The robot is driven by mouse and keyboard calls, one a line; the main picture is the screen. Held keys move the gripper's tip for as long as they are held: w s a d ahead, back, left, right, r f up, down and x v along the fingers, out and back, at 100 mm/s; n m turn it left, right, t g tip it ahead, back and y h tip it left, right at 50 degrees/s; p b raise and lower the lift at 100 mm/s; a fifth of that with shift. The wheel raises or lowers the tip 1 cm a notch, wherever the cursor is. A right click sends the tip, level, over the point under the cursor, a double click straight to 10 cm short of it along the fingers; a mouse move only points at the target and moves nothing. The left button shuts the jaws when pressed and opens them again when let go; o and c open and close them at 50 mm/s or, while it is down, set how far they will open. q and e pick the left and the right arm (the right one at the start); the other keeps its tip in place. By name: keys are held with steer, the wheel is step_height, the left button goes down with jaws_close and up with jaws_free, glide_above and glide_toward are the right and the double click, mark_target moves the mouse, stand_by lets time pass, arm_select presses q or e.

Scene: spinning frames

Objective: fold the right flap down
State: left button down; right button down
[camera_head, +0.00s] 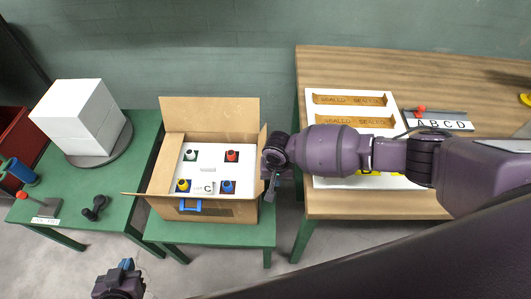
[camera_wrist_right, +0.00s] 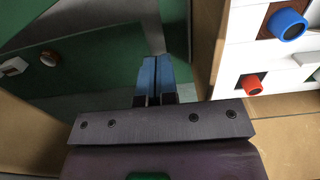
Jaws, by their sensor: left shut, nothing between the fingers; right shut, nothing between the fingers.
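The open cardboard box (camera_head: 228,212) stands on a green table in the head view. Its right flap (camera_head: 262,145) stands up along the right side, partly hidden by my right arm; it also shows as a brown strip in the right wrist view (camera_wrist_right: 206,45). My right gripper (camera_head: 271,186) is shut and empty, pointing down just outside the right flap. Its blue fingertips (camera_wrist_right: 153,80) are left of the flap in the wrist view; contact cannot be told. The back flap (camera_head: 210,113) stands up. My left gripper (camera_head: 126,265) is shut at the bottom, away from the box.
A white insert (camera_head: 216,163) with several coloured spools and a C card fills the box. A white block (camera_head: 78,117) on a round turntable (camera_head: 112,150) stands left. A wooden table (camera_head: 440,78) with a white board (camera_head: 315,97) stands right, beyond a gap.

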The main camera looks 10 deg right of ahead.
stand_by(0.4)
steer(key=shift+w+a+r+p, duration=0.3)
steer(key=shift+a+r, duration=0.2)
steer(key=shift+a, duration=0.5)
steer(key=shift+w+a+r+p, duration=0.35)
steer(key=shift+a+r, duration=0.2)
steer(key=shift+a, duration=0.4)
steer(key=shift+w+a+r+p, duration=0.3)
steer(key=shift+a+r, duration=0.2)
steer(key=shift+a, duration=0.6)
steer(key=shift+w+a+f+b, duration=0.15)
steer(key=shift+a, duration=0.4)
steer(key=shift+w+a+f+b, duration=0.1)
steer(key=shift+a+f+b, duration=0.1)
steer(key=shift+a, duration=0.35)
steer(key=shift+w+a+f+b, duration=0.15)
steer(key=shift+a, duration=0.4)
